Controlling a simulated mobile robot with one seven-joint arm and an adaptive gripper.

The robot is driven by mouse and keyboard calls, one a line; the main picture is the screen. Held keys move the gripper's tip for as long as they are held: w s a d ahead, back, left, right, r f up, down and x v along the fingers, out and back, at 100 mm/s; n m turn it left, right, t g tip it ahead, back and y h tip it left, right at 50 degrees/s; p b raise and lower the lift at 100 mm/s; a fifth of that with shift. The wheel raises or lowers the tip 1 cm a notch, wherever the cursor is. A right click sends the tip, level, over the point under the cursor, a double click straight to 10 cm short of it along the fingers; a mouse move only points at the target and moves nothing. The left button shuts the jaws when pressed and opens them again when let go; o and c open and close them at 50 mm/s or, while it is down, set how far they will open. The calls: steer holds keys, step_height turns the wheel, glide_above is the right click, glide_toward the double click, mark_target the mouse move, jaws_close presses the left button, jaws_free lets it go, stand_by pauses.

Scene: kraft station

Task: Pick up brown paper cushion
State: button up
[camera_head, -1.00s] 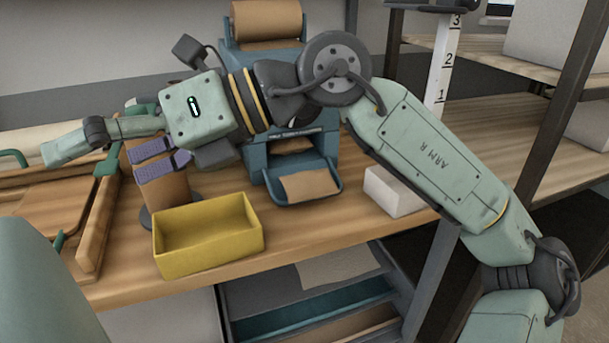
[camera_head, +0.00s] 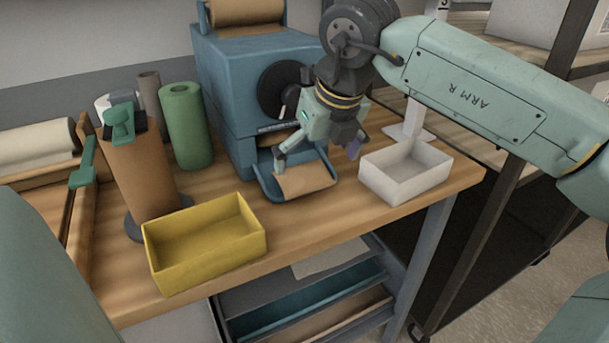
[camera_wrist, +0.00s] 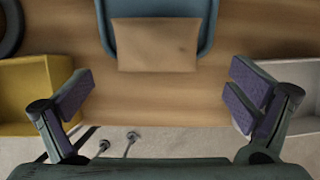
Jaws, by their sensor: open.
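The brown paper cushion (camera_head: 305,179) lies in the blue outlet tray (camera_head: 276,194) at the foot of the blue machine on the table. In the wrist view the cushion (camera_wrist: 156,45) is a flat brown rectangle at the top centre, its near edge overhanging the tray. My gripper (camera_head: 316,160) is above the tray in the head view, pointing down. In the wrist view its two purple-padded fingers (camera_wrist: 160,105) are wide apart, with nothing between them. The cushion lies beyond the fingertips, roughly centred between them.
A yellow bin (camera_head: 205,270) stands left of the tray and a white bin (camera_head: 405,172) right of it. The blue machine (camera_head: 235,95) rises behind. A brown roll (camera_head: 140,175) and a green roll (camera_head: 185,125) stand at the left. Bare tabletop lies in front of the tray.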

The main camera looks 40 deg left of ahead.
mark_target(307, 173)
steer(key=x, duration=0.2)
steer(key=p+x, duration=0.1)
steer(key=x, duration=0.1)
steer(key=shift+s+a+f+p, duration=0.1)
steer(key=shift+a+p, duration=0.2)
steer(key=shift+a+f, duration=0.15)
steer(key=shift+f, duration=0.35)
steer(key=shift+c, duration=0.6)
steer(key=c, duration=0.5)
steer(key=shift+r, duration=0.1)
